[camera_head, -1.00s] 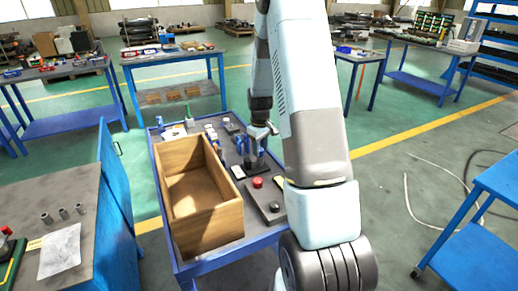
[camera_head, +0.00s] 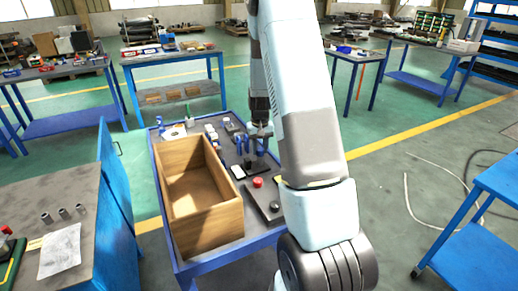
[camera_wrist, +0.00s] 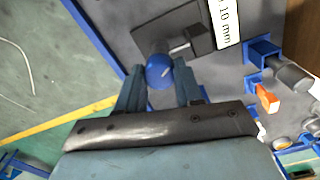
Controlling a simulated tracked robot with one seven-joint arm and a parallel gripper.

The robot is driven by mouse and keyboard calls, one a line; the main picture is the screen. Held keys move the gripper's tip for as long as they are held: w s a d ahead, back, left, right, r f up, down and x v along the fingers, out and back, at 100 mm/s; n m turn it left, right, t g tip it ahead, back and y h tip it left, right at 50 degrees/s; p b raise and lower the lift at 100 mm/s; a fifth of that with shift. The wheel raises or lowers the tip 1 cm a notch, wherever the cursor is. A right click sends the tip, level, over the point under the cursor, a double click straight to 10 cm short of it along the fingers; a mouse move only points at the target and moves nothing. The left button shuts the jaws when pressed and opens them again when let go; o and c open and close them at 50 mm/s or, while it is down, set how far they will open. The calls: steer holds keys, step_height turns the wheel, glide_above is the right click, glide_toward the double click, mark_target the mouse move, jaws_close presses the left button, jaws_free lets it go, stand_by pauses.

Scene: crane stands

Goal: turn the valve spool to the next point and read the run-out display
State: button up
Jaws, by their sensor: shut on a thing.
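My gripper (camera_wrist: 159,86) points down at the cart top and has its two blue fingers shut on a round blue knob (camera_wrist: 158,72). The knob sits by a dark block with a short metal shaft (camera_wrist: 180,48); I cannot tell how much of this is the valve spool. A white panel (camera_wrist: 226,22) beside it shows "10 mm", with its start cut off at the picture edge. In the head view my gripper (camera_head: 260,132) is at the small fixture with blue uprights (camera_head: 246,148), partly hidden by my arm.
An open wooden box (camera_head: 228,222) fills the cart's left side. A dark box with a red button (camera_head: 258,182) stands at the near right. Blue holders with metal parts and an orange piece (camera_wrist: 268,98) lie right of the knob. A blue cabinet (camera_head: 118,190) stands left.

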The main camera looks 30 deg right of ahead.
mark_target(260, 149)
steer(key=m, duration=0.6)
steer(key=shift+m, duration=0.3)
steer(key=m, duration=0.5)
steer(key=shift+m, duration=0.3)
steer(key=o, duration=1)
steer(key=shift+o, duration=0.2)
step_height(260, 149, up, 14)
steer(key=shift+f, duration=0.15)
